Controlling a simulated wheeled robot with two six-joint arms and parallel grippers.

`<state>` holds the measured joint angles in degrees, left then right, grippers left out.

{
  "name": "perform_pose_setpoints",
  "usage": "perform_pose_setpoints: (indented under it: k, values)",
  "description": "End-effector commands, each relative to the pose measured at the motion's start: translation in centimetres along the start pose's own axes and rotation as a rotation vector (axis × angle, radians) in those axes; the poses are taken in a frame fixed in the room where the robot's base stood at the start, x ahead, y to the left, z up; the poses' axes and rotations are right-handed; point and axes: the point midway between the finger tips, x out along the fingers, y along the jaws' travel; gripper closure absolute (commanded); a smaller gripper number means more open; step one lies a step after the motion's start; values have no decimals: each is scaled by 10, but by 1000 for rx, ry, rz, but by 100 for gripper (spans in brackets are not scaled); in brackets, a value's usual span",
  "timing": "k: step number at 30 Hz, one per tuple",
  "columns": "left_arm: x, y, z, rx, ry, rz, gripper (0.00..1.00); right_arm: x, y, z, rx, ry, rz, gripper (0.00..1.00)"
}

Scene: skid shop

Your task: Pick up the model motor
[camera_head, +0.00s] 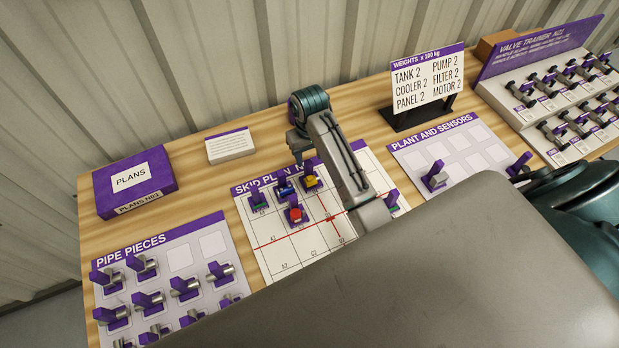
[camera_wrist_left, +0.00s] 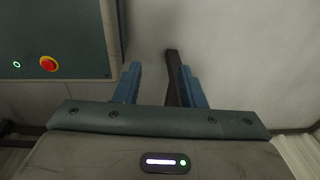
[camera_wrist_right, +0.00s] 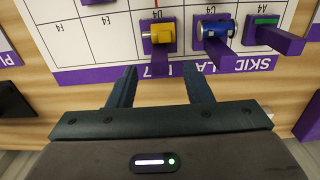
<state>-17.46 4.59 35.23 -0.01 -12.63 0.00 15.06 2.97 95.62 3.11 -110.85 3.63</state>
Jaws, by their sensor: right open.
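Several small models with purple handles stand on the white skid plan (camera_head: 325,235). They include a blue cylinder (camera_head: 284,187), a yellow block (camera_head: 312,181), a red-topped one (camera_head: 295,213) and a green-topped one (camera_head: 257,201). None is legibly labelled as the motor, so I cannot tell which it is. My right gripper (camera_head: 298,148) is open and empty above the plan's far edge. In the right wrist view, the yellow model (camera_wrist_right: 158,33) lies ahead between the fingertips, with the blue one (camera_wrist_right: 213,30) to its right. My left gripper (camera_wrist_left: 160,72) is open, away from the models.
The pipe pieces board (camera_head: 180,262) is at the left, with the plans box (camera_head: 133,183) behind it. The plant and sensors board (camera_head: 450,150) and the weights sign (camera_head: 428,78) are right of the plan. A valve rack (camera_head: 540,70) stands far right.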

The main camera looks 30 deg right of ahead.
Motion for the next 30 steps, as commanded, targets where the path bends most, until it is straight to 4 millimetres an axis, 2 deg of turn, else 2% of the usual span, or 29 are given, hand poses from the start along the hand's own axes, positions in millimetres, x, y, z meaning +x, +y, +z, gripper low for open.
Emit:
perform_pose_setpoints:
  k: [3,6,8,13,16,20,26,30]
  values:
    - [-8,0,17,1,-23,0,64,9,0,0,0,0,0,55]
    - [-11,0,17,1,-22,0,64,14,0,0,0,1,0,55]
    - [-15,-1,11,1,-15,0,64,19,0,0,0,-1,0,55]
    - [-31,-3,-22,-1,26,0,64,41,0,-1,-1,-2,0,55]
    - [-33,-3,-28,-1,35,-1,64,56,0,-2,0,-1,0,55]
    - [-34,-3,-21,-1,25,0,64,65,0,-2,-1,2,0,55]
    - [-34,-2,-6,0,5,0,64,66,1,-2,0,3,0,55]
    - [-34,-2,-5,0,4,0,64,66,1,-2,0,3,0,80]
